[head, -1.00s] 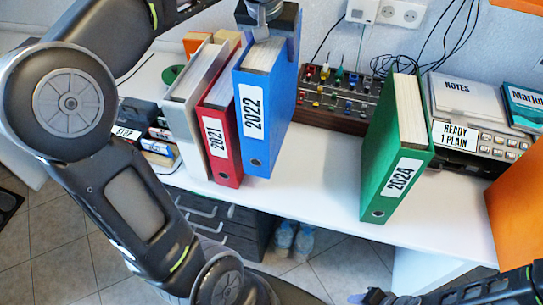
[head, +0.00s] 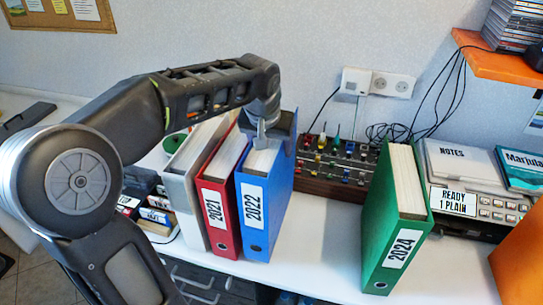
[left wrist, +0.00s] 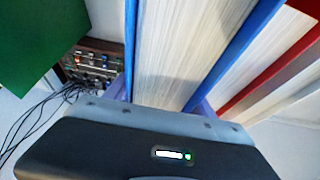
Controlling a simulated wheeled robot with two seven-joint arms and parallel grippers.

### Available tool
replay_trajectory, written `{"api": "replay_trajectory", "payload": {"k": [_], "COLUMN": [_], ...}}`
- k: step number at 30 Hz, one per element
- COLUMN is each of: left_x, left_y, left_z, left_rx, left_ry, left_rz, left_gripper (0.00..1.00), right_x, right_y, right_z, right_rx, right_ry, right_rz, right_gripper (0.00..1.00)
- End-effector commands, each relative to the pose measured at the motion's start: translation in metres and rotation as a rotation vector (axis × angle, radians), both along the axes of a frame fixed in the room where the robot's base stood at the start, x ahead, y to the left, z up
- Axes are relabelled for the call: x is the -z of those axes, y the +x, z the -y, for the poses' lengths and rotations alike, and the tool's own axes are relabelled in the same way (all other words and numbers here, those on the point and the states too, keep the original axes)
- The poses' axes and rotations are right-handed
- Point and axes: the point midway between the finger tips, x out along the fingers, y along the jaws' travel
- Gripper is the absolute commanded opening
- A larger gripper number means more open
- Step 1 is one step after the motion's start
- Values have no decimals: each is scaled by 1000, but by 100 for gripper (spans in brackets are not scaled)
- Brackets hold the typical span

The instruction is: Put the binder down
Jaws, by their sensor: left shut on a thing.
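The blue 2022 binder (head: 281,200) stands upright on the white desk (head: 310,250), directly to the right of the red 2021 binder (head: 222,225). It seems to rest on the desk, with its bottom level with the red one's. My left gripper (head: 262,141) comes down from above and is shut on the blue binder's top edge. In the left wrist view the blue binder (left wrist: 178,45) runs up from the gripper (left wrist: 160,100), its white pages between blue covers. My right gripper is not in view.
A grey binder (head: 186,205) leans left of the red one. The green 2024 binder (head: 386,220) stands to the right, with clear desk between it and the blue one. A rack of colourful plugs (head: 335,165) lies behind. An orange shelf (head: 490,58) juts out at upper right.

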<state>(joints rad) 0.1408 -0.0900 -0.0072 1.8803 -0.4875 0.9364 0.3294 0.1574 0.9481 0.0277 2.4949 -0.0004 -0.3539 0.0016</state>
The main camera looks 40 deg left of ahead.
Motion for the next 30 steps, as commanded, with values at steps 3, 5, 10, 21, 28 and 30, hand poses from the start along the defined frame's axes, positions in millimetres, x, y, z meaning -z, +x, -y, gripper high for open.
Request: {"api": "replay_trajectory", "payload": {"k": [3, 5, 10, 21, 28, 30], "left_x": [13, 20, 32, 37, 36, 36], "left_y": [0, 0, 0, -1, -1, -1], "left_z": [0, 0, 0, 0, 0, 0], "left_rx": [1, 0, -1, -1, 0, 0], "left_ry": [1, 1, 0, -1, -1, -1], "left_rz": [-1, 0, 2, -2, -2, -2], "left_gripper": [0, 0, 0, 64, 73, 73], "right_x": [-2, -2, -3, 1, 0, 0], "right_y": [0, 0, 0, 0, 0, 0], "right_z": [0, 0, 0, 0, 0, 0], "right_rx": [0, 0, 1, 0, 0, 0], "right_ry": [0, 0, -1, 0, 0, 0], "right_rz": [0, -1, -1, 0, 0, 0], "right_gripper": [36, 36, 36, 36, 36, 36]}}
